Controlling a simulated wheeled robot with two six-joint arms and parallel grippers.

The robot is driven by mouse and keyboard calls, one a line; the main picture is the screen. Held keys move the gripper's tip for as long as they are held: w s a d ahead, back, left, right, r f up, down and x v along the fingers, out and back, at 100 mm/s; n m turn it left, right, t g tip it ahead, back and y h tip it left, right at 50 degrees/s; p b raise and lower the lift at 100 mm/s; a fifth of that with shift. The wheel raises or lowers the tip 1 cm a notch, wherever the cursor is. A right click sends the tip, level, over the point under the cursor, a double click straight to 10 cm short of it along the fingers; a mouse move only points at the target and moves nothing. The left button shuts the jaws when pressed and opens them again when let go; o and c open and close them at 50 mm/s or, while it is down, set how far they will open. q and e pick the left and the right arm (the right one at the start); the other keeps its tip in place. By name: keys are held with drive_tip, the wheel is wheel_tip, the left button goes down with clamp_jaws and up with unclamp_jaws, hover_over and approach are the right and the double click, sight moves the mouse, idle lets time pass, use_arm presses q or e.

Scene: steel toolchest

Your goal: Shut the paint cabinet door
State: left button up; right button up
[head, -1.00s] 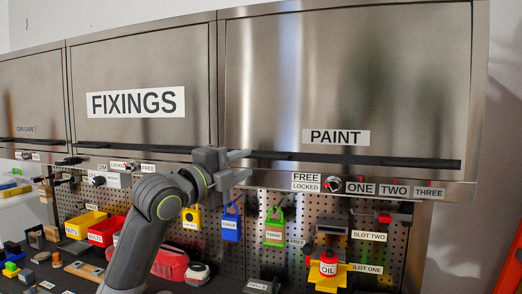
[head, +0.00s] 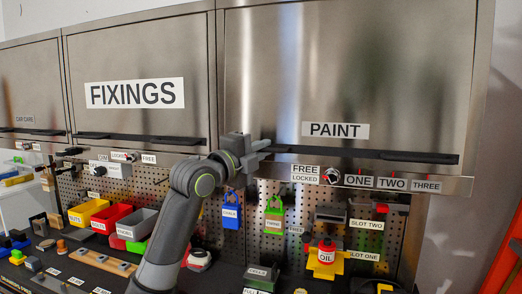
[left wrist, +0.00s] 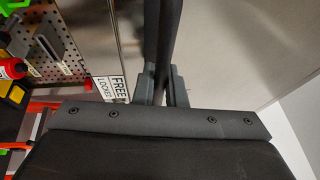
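The paint cabinet door (head: 400,85) is a large brushed-steel panel with a PAINT label (head: 336,130). It looks down and flush with its frame. Its long dark handle (head: 390,156) runs along the bottom edge. My left gripper (head: 264,149) is at the handle's left end. In the left wrist view my left gripper (left wrist: 163,88) has one finger on each side of the dark handle bar (left wrist: 168,35), close against it with no clear gap. The gripper hides the handle's left end in the head view. My right gripper is not in view.
A rail below the door carries a FREE/LOCKED knob (head: 332,176). Under it, a blue padlock (head: 231,213) and a green padlock (head: 274,212) hang on the pegboard. The FIXINGS cabinet (head: 140,70) to the left is shut. Coloured bins (head: 88,212) stand lower left.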

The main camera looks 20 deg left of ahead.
use_arm(q)
clamp_jaws()
drive_tip(key=shift+f, duration=0.1)
drive_tip(key=shift+w+f+b, duration=0.1)
drive_tip(key=shift+w+b, duration=0.1)
drive_tip(key=shift+b, duration=0.1)
drive_tip(key=shift+w+t+b, duration=0.3)
drive_tip(key=shift+w+b, duration=0.25)
drive_tip(key=shift+w, duration=0.15)
drive_tip(key=o, duration=0.6)
unclamp_jaws()
